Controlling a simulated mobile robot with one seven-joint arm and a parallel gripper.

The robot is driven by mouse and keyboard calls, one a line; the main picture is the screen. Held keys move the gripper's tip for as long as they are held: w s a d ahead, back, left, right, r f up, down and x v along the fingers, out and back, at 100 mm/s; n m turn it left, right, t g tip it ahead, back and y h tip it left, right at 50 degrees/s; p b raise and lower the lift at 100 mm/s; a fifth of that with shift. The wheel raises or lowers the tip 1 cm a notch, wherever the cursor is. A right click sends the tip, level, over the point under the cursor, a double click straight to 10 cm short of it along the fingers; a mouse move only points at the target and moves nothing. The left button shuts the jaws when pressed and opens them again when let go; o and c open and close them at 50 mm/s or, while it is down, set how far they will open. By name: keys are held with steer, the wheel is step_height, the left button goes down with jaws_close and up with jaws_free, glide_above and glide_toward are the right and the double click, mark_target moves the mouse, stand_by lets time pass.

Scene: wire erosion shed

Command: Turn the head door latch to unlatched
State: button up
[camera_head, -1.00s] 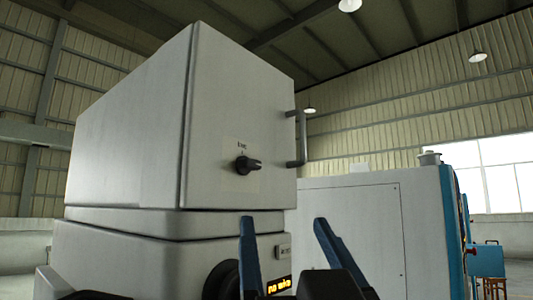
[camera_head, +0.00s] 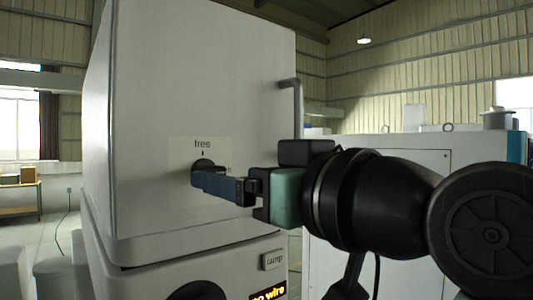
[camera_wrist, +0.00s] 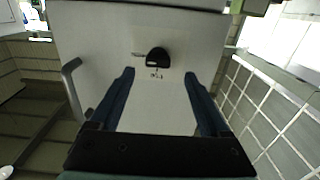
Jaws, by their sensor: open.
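The head door latch is a black rotary knob (camera_head: 203,163) on a pale label plate on the grey head door (camera_head: 150,85). My gripper (camera_head: 197,178) is in front of the knob, its blue fingers covering much of it in the head view. In the wrist view the knob (camera_wrist: 157,56) shows between and just beyond the fingertips of my gripper (camera_wrist: 159,76). The fingers are spread, with clear space to either side of the knob and nothing held. Small text sits beside and above the knob in the head view. Contact with the knob cannot be told.
A grey bar handle (camera_head: 293,105) stands out from the door's right edge, above my wrist. Below the door are a small lamp label (camera_head: 273,259) and a lit orange display (camera_head: 268,293). Another pale cabinet (camera_head: 400,160) stands behind my arm at right.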

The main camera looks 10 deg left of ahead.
mark_target(213, 171)
steer(key=p+x, duration=0.1)
steer(key=x, duration=0.3)
steer(key=shift+w+a+r+p, duration=0.1)
steer(key=shift+w+r+p, duration=0.05)
steer(key=shift+w+p, duration=0.2)
steer(key=shift+w+a, duration=0.35)
steer(key=shift+a, duration=0.2)
jaws_close()
